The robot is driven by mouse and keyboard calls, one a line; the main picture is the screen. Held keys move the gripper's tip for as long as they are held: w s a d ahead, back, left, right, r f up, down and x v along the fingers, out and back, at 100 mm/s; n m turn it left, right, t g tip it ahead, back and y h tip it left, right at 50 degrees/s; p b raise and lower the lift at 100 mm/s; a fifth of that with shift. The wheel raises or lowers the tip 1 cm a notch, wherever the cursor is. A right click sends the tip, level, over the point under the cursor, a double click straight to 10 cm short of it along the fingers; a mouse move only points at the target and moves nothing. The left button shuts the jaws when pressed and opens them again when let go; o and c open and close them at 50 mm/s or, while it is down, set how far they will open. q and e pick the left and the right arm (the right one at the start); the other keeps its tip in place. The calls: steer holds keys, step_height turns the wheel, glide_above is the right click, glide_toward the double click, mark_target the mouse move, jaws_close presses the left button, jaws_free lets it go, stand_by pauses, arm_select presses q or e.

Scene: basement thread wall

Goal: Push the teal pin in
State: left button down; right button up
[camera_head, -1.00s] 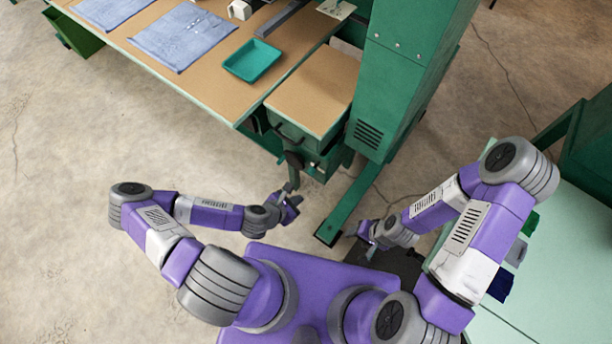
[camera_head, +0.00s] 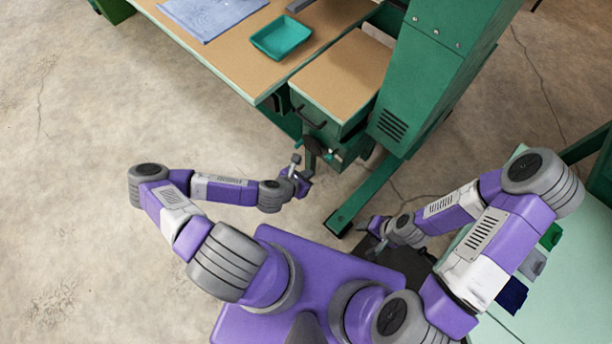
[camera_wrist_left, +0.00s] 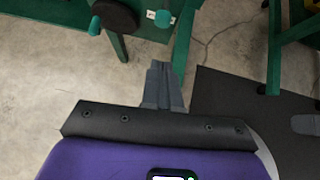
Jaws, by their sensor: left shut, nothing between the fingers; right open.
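A small teal knob, seemingly the pin (camera_wrist_left: 163,18), shows near the top of the left wrist view, beside a white plate on the green machine frame. It is tiny in the head view (camera_head: 340,156), below the drawer cabinet. My left gripper (camera_wrist_left: 162,72) is shut and empty, its fingers pointing toward the machine; the pin is beyond the fingertips, apart from them. In the head view the left gripper (camera_head: 296,162) is just in front of the dark handwheel. My right gripper (camera_head: 374,238) is open and empty, low beside the green floor leg.
A dark round handwheel (camera_wrist_left: 117,14) with a teal-green grip (camera_wrist_left: 95,26) is left of the pin. A green foot (camera_head: 345,213) reaches along the floor on the right. A bench with a teal tray (camera_head: 281,37) stands behind; a pale table (camera_head: 560,285) is at right. Left floor is clear.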

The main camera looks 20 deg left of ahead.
mark_target(328, 160)
arm_select(q)
steer(key=b+x, duration=0.1)
steer(key=x, duration=0.2)
steer(key=w+r+b+x, duration=0.1)
steer(key=x, duration=0.2)
steer(key=b+x, duration=0.1)
steer(key=x, duration=0.3)
steer(key=shift+w+d+r+b, duration=0.2)
steer(key=shift+d+r+b, duration=0.1)
steer(key=shift+r, duration=0.05)
steer(key=shift+w, duration=0.1)
arm_select(e)
step_height(328, 160, down, 4)
steer(key=shift+f, duration=0.15)
